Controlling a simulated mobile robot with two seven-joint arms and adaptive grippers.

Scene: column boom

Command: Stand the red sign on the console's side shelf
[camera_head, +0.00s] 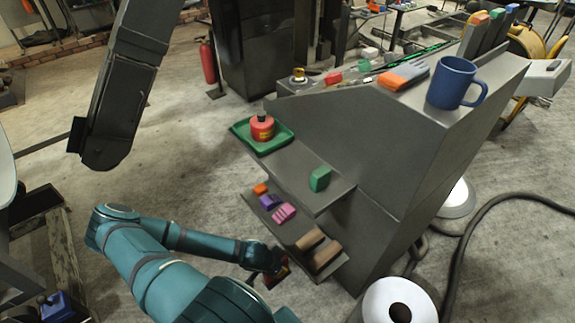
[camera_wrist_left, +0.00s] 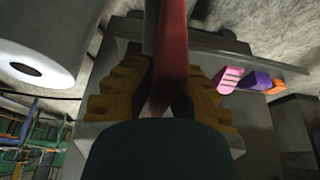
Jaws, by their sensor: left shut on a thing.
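My left gripper (camera_head: 272,266) is low beside the console (camera_head: 385,150), just left of its lower shelf (camera_head: 322,277). In the left wrist view, its yellowish fingers (camera_wrist_left: 165,95) are shut on the red sign (camera_wrist_left: 173,45), a thin upright red plate between them. In the head view the sign (camera_head: 279,275) is small, dark and mostly hidden by the gripper. The console's side has an upper shelf (camera_head: 289,172) and the lower one. I cannot tell which is the side shelf. My right gripper is not in view.
The upper shelf holds a green tray (camera_head: 243,137) with a red canister (camera_head: 262,127), and a green block (camera_head: 320,179). The lower shelf holds small coloured blocks (camera_head: 271,201) and brown blocks (camera_head: 325,254). The upper shelf is bare between tray and green block. A white roll (camera_head: 375,303) stands nearby.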

